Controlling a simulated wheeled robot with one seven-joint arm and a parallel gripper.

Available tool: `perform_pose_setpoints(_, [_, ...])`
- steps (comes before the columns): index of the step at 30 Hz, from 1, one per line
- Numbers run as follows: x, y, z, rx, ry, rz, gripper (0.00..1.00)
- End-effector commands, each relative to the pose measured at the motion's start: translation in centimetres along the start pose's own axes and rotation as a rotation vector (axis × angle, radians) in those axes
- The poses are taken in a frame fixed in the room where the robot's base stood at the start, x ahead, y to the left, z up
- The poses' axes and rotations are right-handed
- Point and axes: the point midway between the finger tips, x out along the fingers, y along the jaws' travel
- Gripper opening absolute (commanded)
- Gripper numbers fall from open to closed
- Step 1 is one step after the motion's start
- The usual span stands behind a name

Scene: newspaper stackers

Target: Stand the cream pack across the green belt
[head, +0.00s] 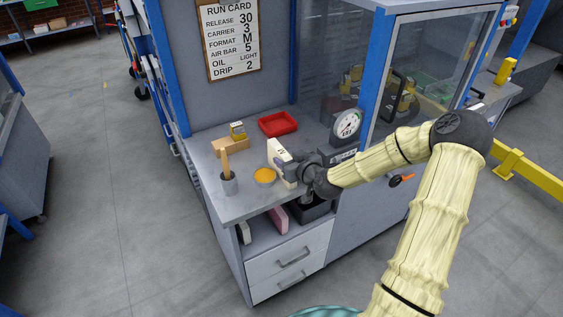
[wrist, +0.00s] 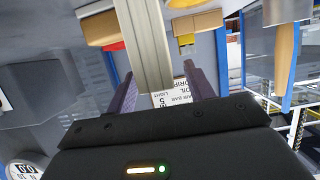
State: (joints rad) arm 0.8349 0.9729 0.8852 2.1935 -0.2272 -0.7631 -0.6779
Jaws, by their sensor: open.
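The cream pack (head: 279,155) stands upright on the grey bench top in the head view, with a dark mark on its face. My gripper (head: 291,168) is at its right side, low and level with it. In the wrist view the pack (wrist: 143,40) shows as a pale upright block between the two purple-grey fingers of my gripper (wrist: 160,82). The fingers are open; I cannot tell whether either touches it. A green strip (head: 433,104) shows behind the cabinet glass, partly hidden by reflections and frame; I cannot tell if it is the green belt.
A dial gauge (head: 347,123) stands behind my wrist. Blue-framed glass (head: 415,80) bounds the right.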

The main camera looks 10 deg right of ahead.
Motion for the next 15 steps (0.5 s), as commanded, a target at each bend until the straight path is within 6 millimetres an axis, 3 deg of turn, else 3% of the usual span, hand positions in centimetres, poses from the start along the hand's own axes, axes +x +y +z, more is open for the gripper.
perform_pose_setpoints(5, [1.9,-0.1,-0.1,0.001,0.000,-0.001,0.53])
perform_pose_setpoints(15, [2.1,0.0,0.0,0.000,-0.001,0.000,0.53])
